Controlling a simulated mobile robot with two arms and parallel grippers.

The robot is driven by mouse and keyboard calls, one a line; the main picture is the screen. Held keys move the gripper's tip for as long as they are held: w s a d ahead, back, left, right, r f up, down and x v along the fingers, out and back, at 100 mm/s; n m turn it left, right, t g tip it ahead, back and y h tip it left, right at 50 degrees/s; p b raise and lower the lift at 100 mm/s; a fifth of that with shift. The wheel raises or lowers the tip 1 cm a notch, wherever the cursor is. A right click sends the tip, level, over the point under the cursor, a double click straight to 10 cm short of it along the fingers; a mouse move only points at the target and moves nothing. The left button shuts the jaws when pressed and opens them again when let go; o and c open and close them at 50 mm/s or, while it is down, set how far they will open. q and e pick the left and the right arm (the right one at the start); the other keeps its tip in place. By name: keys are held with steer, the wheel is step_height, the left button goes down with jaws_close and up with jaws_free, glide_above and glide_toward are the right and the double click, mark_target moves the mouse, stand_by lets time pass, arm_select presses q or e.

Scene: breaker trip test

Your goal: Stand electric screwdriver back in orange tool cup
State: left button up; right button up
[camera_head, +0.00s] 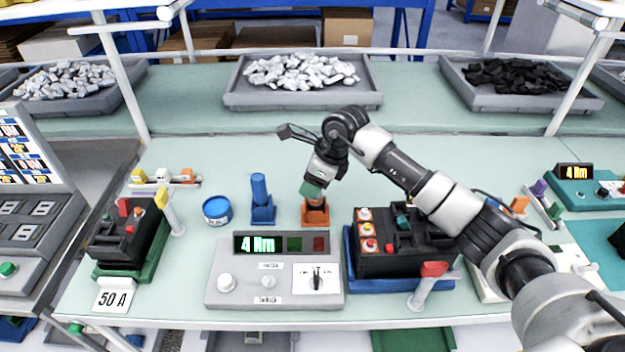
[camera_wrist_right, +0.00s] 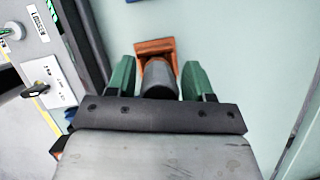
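The orange tool cup (camera_head: 316,217) stands on the bench, right of a blue holder. In the right wrist view the orange cup (camera_wrist_right: 155,47) is straight ahead. A dark grey cylinder, seemingly the electric screwdriver (camera_wrist_right: 160,80), points into the cup and hides part of it. My right gripper (camera_head: 312,190) is just above the cup. Its green fingers (camera_wrist_right: 160,82) are on both sides of the screwdriver, with narrow gaps showing, so it looks open. How deep the screwdriver sits in the cup is hidden. My left gripper is not in view.
A blue tool in a blue holder (camera_head: 261,203) and a blue tin (camera_head: 216,210) stand to the left. A grey control box (camera_head: 232,266) showing "4 Nm" is in front. A black breaker (camera_head: 385,262) in a blue fixture stands to the right. Bench behind the cup is clear.

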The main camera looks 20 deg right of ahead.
steer(key=shift+o, duration=0.9)
steer(key=b+v, duration=0.2)
steer(key=v, duration=0.9)
steer(key=shift+f, duration=0.1)
